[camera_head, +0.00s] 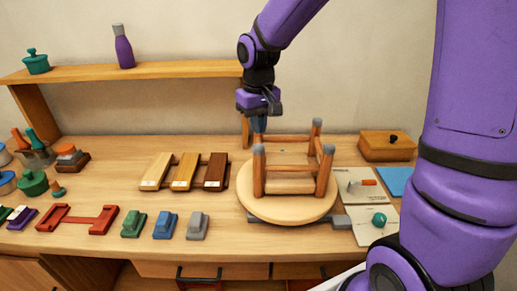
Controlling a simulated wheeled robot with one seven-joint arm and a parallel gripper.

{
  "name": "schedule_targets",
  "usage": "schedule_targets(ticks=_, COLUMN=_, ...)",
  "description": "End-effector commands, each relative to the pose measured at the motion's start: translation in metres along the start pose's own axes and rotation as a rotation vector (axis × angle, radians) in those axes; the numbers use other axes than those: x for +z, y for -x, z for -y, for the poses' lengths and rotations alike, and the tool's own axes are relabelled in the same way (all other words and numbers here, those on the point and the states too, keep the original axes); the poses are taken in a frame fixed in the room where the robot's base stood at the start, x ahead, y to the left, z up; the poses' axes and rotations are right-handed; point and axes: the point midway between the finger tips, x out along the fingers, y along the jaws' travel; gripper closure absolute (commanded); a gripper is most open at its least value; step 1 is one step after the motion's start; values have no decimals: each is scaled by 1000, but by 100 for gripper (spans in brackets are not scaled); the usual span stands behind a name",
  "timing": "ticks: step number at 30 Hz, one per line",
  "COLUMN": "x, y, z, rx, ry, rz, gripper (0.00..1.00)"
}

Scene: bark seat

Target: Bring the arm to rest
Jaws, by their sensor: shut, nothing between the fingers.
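My gripper (258,124) points down at the end of my purple arm, in the upper middle of the head view. It is shut and empty. Its tip is just above or behind a leg of the upturned stool (285,207), whose round pale seat lies on the bench with wooden legs and rungs pointing up. The legs have grey caps. I cannot tell whether the fingertips touch the leg.
The workbench (115,260) carries wooden samples (184,172), toy-like blocks (164,225), a red bracket (78,219), and a wooden box (386,146). A shelf (150,71) holds a purple bottle (123,47) and green pot (36,63). Open air lies above the bench's middle.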

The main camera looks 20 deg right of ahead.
Motion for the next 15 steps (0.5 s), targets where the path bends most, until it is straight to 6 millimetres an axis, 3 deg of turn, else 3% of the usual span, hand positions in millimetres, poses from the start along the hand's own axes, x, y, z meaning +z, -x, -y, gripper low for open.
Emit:
schedule_targets(ticks=6, x=0, y=12, z=0, rx=0, ry=-1, rz=-1, gripper=100)
schedule_targets(ticks=15, x=0, y=14, z=0, rx=0, ry=0, rz=-1, gripper=100)
